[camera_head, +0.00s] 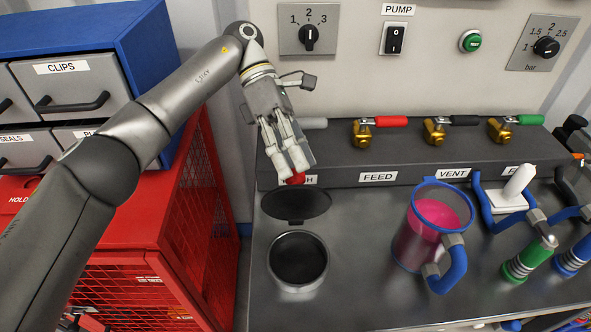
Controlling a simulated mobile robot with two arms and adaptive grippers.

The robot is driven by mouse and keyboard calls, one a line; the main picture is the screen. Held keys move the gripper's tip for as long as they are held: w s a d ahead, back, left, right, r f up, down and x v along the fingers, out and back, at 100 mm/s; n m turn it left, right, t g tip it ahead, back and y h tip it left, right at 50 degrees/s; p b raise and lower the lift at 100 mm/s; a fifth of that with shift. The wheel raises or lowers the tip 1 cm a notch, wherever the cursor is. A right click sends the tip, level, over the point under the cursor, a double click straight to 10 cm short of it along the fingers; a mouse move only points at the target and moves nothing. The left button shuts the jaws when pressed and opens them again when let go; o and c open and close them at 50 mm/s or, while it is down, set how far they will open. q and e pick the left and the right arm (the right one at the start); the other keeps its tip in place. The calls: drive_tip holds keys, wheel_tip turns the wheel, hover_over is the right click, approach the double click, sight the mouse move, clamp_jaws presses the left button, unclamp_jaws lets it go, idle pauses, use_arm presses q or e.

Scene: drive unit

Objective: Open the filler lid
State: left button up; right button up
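The filler is a round dark opening with a metal rim (298,260) in the bench top. Its dark round lid (296,207) stands raised at the far side of the opening, which is uncovered. My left gripper (292,172) comes down from above, behind the lid. Its fingers are close together, with the tips at a small red piece (297,179) just above the lid's upper edge. This may be the lid's knob. The fingers cover part of it, and I cannot tell whether they grip it. I cannot make out my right gripper.
A clear jug with pink liquid and a blue handle (411,240) stands right of the filler. Several blue, green and white handled items crowd the right side. A dark ledge with valves (414,150) runs behind. A red mesh cabinet (199,220) stands left.

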use_arm(q)
drive_tip(key=r, duration=0.6)
drive_tip(key=shift+s+d+r, duration=0.25)
drive_tip(key=shift+s+r, duration=0.05)
